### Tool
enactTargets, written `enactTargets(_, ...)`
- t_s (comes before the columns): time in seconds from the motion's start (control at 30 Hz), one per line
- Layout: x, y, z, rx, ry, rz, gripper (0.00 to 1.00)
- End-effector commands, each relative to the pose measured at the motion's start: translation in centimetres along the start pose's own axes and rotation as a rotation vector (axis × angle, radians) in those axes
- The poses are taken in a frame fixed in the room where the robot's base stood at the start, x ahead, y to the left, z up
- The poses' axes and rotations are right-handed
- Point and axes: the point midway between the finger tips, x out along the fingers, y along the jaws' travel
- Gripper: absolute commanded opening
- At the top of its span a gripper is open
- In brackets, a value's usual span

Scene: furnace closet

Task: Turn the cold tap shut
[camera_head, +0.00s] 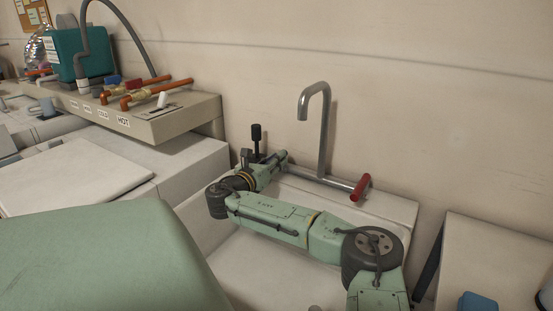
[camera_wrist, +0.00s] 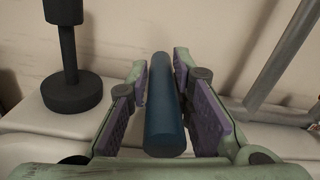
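The cold tap's blue handle (camera_wrist: 164,110) is a dark blue cylinder pointing toward the wrist camera. My gripper (camera_wrist: 163,95) is open around it, with one purple-padded finger on each side. A narrow gap shows beside the handle, so the fingers do not look closed on it. In the head view my gripper (camera_head: 274,161) is at the left end of the tap, and I cannot make out the blue handle there. The grey tap spout (camera_head: 323,130) rises behind the sink and hooks over. The red handle (camera_head: 361,187) is at the tap's right end.
A black upright knob on a round base (camera_wrist: 72,90) stands just left of my gripper. The white sink (camera_head: 400,205) lies under my arm. A shelf with labelled pipes and valves (camera_head: 150,120) is at the left. A counter (camera_head: 500,255) is at the right.

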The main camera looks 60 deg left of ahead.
Motion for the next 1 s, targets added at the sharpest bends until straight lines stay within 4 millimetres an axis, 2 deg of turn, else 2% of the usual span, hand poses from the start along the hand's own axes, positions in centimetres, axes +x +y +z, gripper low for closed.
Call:
enactTargets(0.03, 0.1, -0.1, 0.6, 0.004, -0.011, -0.002, 0.25)
enactTargets(0.27, 0.0, -0.1, 0.4, 0.002, -0.008, -0.002, 0.39)
enactTargets(0.6, -0.4, 0.0, 0.1, 0.000, -0.003, -0.001, 0.39)
enactTargets(0.77, -2.7, 0.1, 0.0, -0.001, -0.002, 0.003, 0.39)
enactTargets(1.0, -8.0, 0.1, 0.1, 0.001, -0.003, 0.003, 0.39)
